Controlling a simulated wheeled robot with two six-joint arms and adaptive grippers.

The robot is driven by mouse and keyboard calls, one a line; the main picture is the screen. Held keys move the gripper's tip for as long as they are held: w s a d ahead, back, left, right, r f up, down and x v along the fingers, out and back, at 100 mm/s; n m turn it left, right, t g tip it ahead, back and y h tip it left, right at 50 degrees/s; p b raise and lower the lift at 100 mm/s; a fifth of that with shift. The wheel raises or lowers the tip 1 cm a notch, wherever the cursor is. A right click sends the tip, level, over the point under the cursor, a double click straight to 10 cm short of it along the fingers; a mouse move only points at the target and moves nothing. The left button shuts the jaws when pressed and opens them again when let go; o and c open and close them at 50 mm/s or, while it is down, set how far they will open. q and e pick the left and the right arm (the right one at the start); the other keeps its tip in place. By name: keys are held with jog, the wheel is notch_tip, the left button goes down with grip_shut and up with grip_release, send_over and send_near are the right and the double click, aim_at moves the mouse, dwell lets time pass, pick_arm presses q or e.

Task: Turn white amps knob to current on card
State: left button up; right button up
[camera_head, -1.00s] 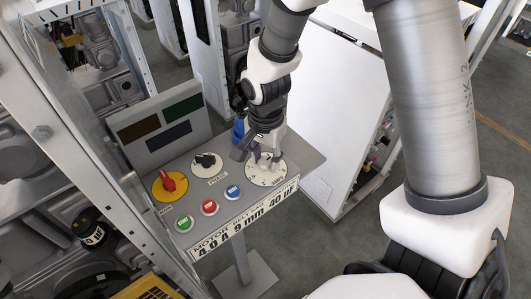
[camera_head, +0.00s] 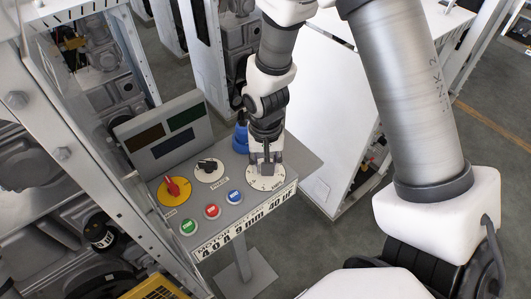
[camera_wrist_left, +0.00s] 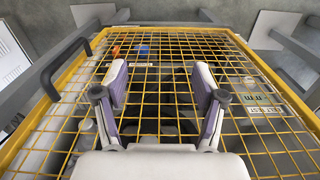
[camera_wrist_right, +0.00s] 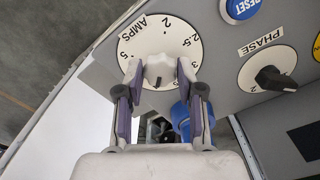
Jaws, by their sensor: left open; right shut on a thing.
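The white amps knob (camera_wrist_right: 157,70) sits on a round white dial (camera_wrist_right: 172,33) marked AMPS, with 2, 2.5 and 5 readable in the right wrist view. A dark mark on the knob faces the bottom of that picture; the scale numbers there are hidden by the gripper. My right gripper (camera_head: 265,170) is shut on the knob, one finger on each side, as the right wrist view (camera_wrist_right: 157,75) shows. The card (camera_head: 243,222) on the panel's front edge reads 4.0 A, 9 mm, 40 µF. My left gripper (camera_wrist_left: 160,95) is open and empty above a yellow wire mesh.
The panel (camera_head: 225,218) also carries a black PHASE knob (camera_head: 209,167), a red knob on a yellow disc (camera_head: 172,187), and green, red and blue buttons (camera_head: 211,211). A blue part (camera_head: 240,138) stands behind the dial. A steel post (camera_head: 110,150) rises left of the panel.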

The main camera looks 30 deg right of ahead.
dwell(0.3)
jog(key=o, duration=0.9)
jog(key=shift+o, duration=1.2)
jog(key=shift+w, duration=0.1)
notch_tip(320, 180, up, 12)
jog(key=shift+f, duration=0.1)
